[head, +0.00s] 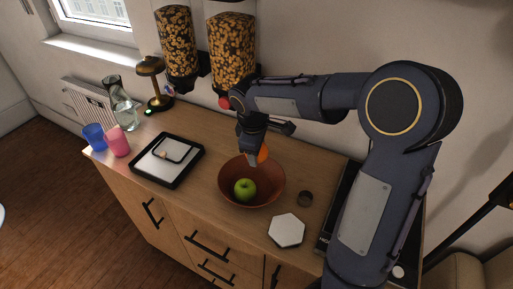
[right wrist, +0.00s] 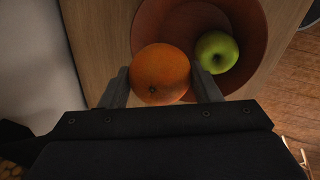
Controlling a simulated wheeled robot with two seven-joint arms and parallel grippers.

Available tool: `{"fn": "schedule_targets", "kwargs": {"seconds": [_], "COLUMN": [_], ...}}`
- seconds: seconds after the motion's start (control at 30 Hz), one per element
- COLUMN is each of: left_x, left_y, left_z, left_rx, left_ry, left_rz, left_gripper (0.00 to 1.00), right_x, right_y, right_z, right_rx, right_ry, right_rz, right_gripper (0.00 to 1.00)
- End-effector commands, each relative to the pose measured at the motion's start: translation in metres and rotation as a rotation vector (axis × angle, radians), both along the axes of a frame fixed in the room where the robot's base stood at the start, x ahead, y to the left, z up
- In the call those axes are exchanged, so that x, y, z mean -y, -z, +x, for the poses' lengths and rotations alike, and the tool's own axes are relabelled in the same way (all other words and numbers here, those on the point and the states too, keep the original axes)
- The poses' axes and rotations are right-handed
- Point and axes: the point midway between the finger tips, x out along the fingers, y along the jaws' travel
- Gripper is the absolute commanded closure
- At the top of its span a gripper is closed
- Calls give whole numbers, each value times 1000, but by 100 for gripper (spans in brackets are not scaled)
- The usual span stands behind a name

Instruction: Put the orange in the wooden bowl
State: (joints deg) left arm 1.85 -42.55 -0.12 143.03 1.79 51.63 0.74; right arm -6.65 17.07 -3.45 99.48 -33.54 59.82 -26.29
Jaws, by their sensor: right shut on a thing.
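The orange (right wrist: 160,74) is held between the two fingers of my right gripper (right wrist: 162,88) in the right wrist view. In the head view the orange (head: 263,153) is partly hidden behind my right gripper (head: 253,157), over the far part of the bowl. The reddish-brown wooden bowl (head: 272,192) stands on the counter, and its rim also shows in the right wrist view (right wrist: 258,75). A green apple (head: 245,189) lies inside the bowl, and it appears beside the orange in the right wrist view (right wrist: 216,52). I cannot tell whether the orange touches the bowl. My left gripper is not in view.
A black-framed tray (head: 150,178) lies to the left. Pink (head: 117,141) and blue (head: 94,137) cups stand far left. Cereal dispensers (head: 232,50) hang behind.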

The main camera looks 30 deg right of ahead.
Motion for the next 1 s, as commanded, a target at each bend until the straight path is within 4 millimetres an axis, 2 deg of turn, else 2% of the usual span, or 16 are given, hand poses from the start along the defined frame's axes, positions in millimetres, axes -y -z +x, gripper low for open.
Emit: {"fn": "schedule_targets", "kwargs": {"seconds": [0.27, 1.0], "left_x": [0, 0], "left_y": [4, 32], "left_z": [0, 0], "left_rx": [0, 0], "left_ry": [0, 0], "left_rz": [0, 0], "left_gripper": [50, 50], "right_x": [0, 0], "right_y": [5, 43], "right_z": [0, 0], "right_rx": [0, -1], "right_ry": [0, 0], "right_rz": [0, -1], "right_gripper": [68, 68]}}
